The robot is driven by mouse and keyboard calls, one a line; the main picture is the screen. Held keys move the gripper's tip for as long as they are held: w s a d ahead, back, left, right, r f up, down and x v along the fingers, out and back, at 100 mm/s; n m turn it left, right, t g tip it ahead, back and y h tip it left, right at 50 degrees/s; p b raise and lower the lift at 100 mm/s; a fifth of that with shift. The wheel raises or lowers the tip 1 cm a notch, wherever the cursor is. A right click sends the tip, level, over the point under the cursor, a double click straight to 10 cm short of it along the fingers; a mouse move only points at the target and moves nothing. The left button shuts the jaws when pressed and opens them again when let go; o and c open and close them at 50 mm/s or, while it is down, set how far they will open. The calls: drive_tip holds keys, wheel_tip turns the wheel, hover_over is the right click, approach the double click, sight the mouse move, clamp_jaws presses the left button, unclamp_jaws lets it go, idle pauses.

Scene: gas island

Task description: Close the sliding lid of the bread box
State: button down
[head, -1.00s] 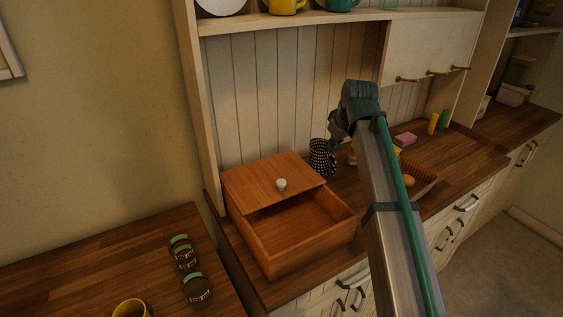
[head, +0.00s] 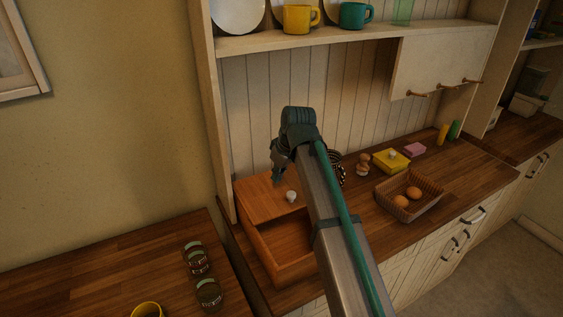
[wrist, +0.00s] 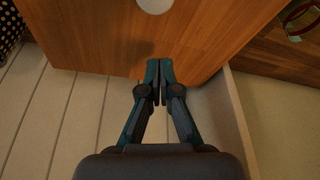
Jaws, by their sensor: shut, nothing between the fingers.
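The wooden bread box (head: 264,250) stands on the hutch counter. Its sliding lid (head: 262,198) covers the back part, and the front part of the box is open. A white round knob (head: 291,196) sits on the lid near its front edge. My gripper (head: 277,177) is above the back part of the lid, behind the knob, with its fingers together and empty. In the wrist view my gripper (wrist: 159,70) points at the back edge of the lid (wrist: 125,40), with the knob (wrist: 154,4) at the top edge. My arm hides the right side of the box.
A black-and-white patterned cup (head: 337,168) stands right of the box, partly behind my arm. The back panel (head: 262,120) and upper shelf (head: 330,38) enclose the space. Jars (head: 208,292) stand on the left table.

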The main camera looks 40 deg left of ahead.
sight(282, 194)
drive_tip(key=shift+x, duration=0.85)
drive_tip(key=shift+d+f+p, duration=0.2)
drive_tip(key=shift+f+p, duration=0.15)
drive_tip(key=shift+p, duration=0.15)
drive_tip(key=d+p, duration=0.1)
drive_tip(key=d, duration=0.2)
drive_tip(key=shift+d+r, duration=0.1)
drive_tip(key=shift+d, duration=0.1)
